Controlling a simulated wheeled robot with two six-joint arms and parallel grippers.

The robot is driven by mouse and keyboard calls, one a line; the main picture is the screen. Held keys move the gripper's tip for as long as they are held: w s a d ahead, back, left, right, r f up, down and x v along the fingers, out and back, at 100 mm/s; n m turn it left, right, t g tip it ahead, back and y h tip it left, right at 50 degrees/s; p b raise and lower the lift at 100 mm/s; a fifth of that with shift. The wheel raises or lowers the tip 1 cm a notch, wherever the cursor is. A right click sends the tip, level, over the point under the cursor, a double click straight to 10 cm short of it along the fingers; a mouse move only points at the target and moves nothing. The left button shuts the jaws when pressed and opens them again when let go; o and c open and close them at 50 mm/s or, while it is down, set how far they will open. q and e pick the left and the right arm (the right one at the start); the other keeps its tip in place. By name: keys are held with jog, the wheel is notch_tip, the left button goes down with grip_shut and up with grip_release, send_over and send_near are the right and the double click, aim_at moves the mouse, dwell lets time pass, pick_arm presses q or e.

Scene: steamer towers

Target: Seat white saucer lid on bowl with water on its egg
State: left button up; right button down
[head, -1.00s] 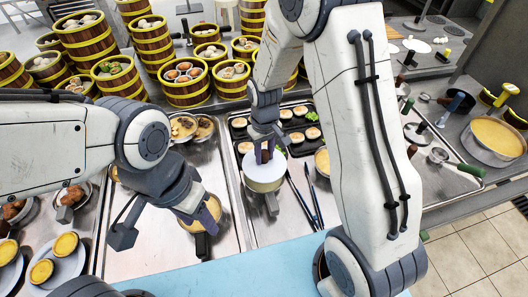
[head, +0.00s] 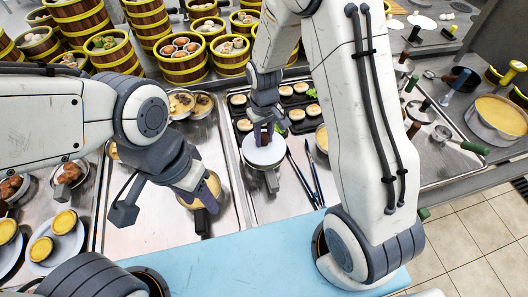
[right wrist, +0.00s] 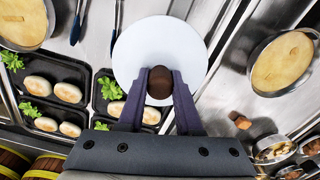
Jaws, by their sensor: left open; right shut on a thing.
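The white saucer lid (head: 264,151) is a flat white disc with a brown knob. My right gripper (head: 264,130) is shut on that knob; the lid (right wrist: 150,42) and the gripper (right wrist: 160,84) also show in the right wrist view. A small pan-like vessel is under the lid in the head view, with only its dark handle (head: 272,182) clearly showing. Its contents are hidden, and I cannot tell whether the lid touches its rim. My left gripper (head: 205,196) is open beside a round, yellow-filled pan (head: 209,183) at the left.
Dark trays (right wrist: 55,92) with pale buns and lettuce lie near the lid. Dark tongs (head: 300,178) lie to its right. Steamer baskets (head: 180,62) stand in stacks behind. A yellow-filled pan (right wrist: 283,65) is beside the lid. The blue front strip (head: 220,268) is clear.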

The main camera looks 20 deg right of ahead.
aim_at(264, 135)
jog(key=shift+f+b, duration=0.9)
jog(key=shift+f, duration=0.35)
jog(key=c, duration=0.5)
grip_release()
notch_tip(264, 135, up, 10)
jog(key=shift+r+b, duration=0.25)
jog(key=shift+b, duration=0.05)
